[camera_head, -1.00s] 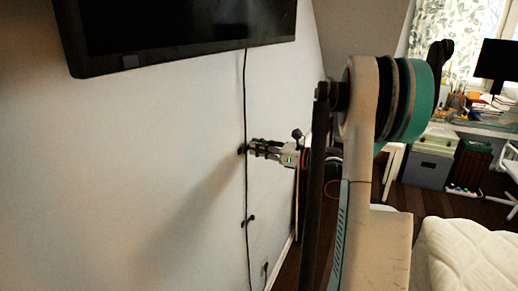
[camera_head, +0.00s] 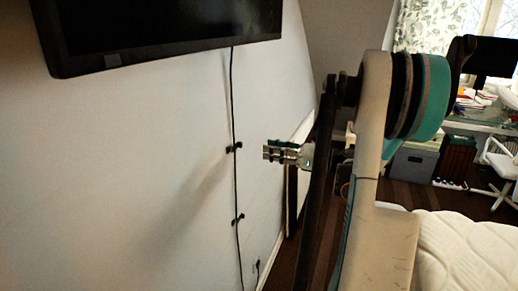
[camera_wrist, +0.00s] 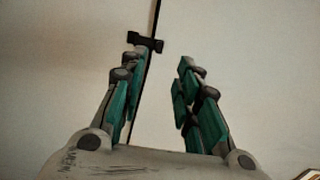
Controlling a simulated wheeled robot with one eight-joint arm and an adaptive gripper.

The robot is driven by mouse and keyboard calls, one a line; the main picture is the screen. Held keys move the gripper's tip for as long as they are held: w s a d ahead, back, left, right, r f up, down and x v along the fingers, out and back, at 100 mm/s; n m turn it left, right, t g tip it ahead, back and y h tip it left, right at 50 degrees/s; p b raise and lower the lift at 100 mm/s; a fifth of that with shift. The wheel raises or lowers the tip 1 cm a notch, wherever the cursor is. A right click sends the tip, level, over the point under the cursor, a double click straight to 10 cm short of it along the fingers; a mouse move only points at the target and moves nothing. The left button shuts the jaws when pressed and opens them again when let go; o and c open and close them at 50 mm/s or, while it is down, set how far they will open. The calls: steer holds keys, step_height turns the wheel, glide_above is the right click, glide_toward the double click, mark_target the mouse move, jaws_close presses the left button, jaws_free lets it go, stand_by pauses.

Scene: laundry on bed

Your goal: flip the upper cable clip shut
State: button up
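The upper cable clip (camera_head: 234,148) is a small dark piece on the black cable (camera_head: 233,100) that runs down the wall. In the wrist view the clip (camera_wrist: 146,42) is a dark bar across the cable, just beyond the left fingertip. I cannot tell whether its flap is open or shut. My gripper (camera_head: 268,152) points at the wall at about the clip's height, apart from it and to its right. In the wrist view my gripper (camera_wrist: 160,58) has its teal-padded fingers spread with nothing between them.
A lower clip (camera_head: 238,219) sits on the same cable, with a wall outlet (camera_head: 256,266) near the floor. A dark television (camera_head: 160,30) hangs above the clips. A white bed (camera_head: 465,250) is at the lower right, and a desk (camera_head: 480,127) stands behind it.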

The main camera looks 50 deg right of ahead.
steer(key=shift+v, duration=1.3)
steer(key=shift+w, duration=0.1)
